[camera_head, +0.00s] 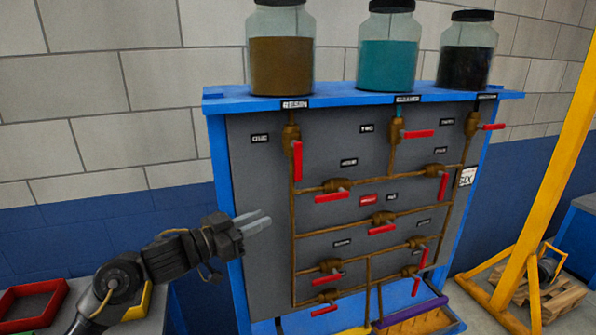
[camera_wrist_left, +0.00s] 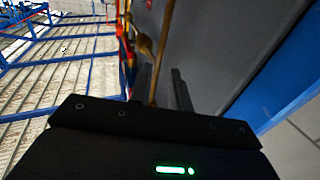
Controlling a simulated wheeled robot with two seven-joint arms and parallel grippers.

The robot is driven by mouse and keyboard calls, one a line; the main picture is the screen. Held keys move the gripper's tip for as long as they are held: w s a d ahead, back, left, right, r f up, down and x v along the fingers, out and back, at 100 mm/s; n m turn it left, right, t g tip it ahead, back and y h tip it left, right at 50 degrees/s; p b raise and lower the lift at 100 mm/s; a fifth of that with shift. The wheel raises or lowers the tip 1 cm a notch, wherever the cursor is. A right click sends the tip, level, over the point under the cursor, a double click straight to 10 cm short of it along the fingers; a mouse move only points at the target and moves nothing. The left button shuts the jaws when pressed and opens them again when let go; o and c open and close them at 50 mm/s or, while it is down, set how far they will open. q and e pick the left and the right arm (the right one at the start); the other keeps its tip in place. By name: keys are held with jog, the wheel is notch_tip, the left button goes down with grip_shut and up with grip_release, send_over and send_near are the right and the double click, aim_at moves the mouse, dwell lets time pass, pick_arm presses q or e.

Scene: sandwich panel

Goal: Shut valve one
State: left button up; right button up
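The valve panel (camera_head: 335,230) is a grey board in a blue frame. At its upper left, by a small label (camera_head: 260,138) too blurred to read surely, a brass valve (camera_head: 291,133) sits on the left vertical pipe. Its red handle (camera_head: 298,160) hangs down along the pipe. My left gripper (camera_head: 262,222) is in front of the panel's left side, below and left of that handle, and touches no valve. Its two fingers look parted and empty. The left wrist view shows a finger (camera_wrist_left: 181,92) beside a brass pipe (camera_wrist_left: 162,55). My right gripper is not in view.
Several other red-handled valves, one of them with a handle (camera_head: 332,198), sit on the pipes. Jars of brown (camera_head: 282,65), teal (camera_head: 388,65) and dark (camera_head: 465,67) contents stand on top. A yellow post (camera_head: 548,185) stands at right. A red tray (camera_head: 33,303) is at lower left.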

aim_at(298, 164)
pick_arm(q)
notch_tip(298, 164, up, 13)
jog(key=s+a+m+g+h, duration=0.1)
jog(key=s+m+g+h, duration=0.1)
jog(key=m+g+h, duration=0.3)
jog(key=w+d+p, duration=0.1)
jog(key=d, duration=0.2)
jog(key=w+d+n+y+p, duration=0.1)
jog(key=d+p, duration=0.1)
jog(key=d, duration=0.1)
jog(key=w+d+y+p, duration=0.1)
jog(key=d+p, duration=0.1)
jog(key=d, duration=0.2)
jog(key=shift+w+g, duration=0.4)
jog(key=shift+d+f, duration=0.1)
jog(key=shift+d, duration=0.05)
jog(key=shift+w, duration=0.1)
grip_shut()
